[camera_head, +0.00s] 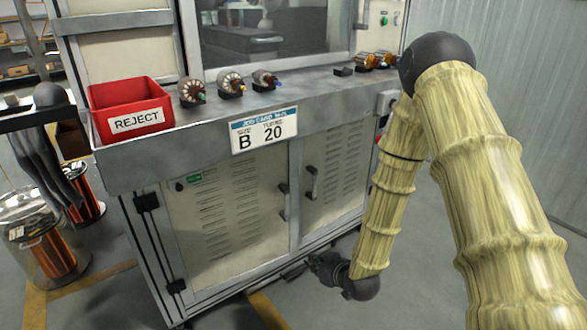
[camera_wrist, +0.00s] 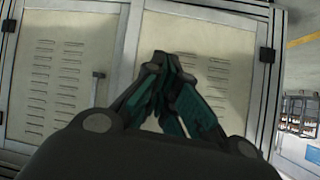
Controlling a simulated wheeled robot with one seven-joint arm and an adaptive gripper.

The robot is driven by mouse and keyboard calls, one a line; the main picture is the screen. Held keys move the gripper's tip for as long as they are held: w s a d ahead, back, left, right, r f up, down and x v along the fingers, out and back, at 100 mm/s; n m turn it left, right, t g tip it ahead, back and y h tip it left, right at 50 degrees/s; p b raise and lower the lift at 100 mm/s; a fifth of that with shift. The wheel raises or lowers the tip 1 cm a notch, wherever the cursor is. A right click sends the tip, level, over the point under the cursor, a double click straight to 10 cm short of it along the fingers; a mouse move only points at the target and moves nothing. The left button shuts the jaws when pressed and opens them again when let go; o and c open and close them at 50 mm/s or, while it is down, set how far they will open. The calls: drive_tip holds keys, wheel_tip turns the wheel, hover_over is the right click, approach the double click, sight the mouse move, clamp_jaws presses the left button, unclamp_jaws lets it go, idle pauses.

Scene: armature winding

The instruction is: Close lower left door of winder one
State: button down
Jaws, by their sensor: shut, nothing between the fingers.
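Winder one's lower left door (camera_head: 232,225), a cream vented panel with black hinges on its left edge and a dark handle (camera_head: 283,202) near its right edge, looks flush or nearly flush with the frame in the head view. A small gap cannot be ruled out. My gripper (camera_head: 318,264) is low in front of the cabinet, near the bottom right of this door. In the wrist view, which seems upside down, my gripper (camera_wrist: 162,62) has its fingers together and empty before the hinged panel (camera_wrist: 228,75). Contact cannot be told, and the fingers hide the handle area.
The lower right door (camera_head: 335,172) has its own handle and looks shut. Above, a ledge holds a red REJECT bin (camera_head: 130,107) and several wound armatures (camera_head: 230,83). Copper wire drums (camera_head: 45,250) stand at the left. Floor in front is clear.

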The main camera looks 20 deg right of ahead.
drive_tip(key=w+d+r+t+b, duration=0.1)
drive_tip(key=w+d+r+t, duration=0.15)
drive_tip(key=w+r, duration=0.65)
drive_tip(key=n+t+y+b, duration=0.1)
drive_tip(key=n+t+y, duration=0.1)
drive_tip(key=t, duration=0.2)
approach(291, 158)
drive_tip(key=b+x, duration=0.3)
drive_tip(key=x, duration=0.4)
drive_tip(key=shift+f, duration=0.1)
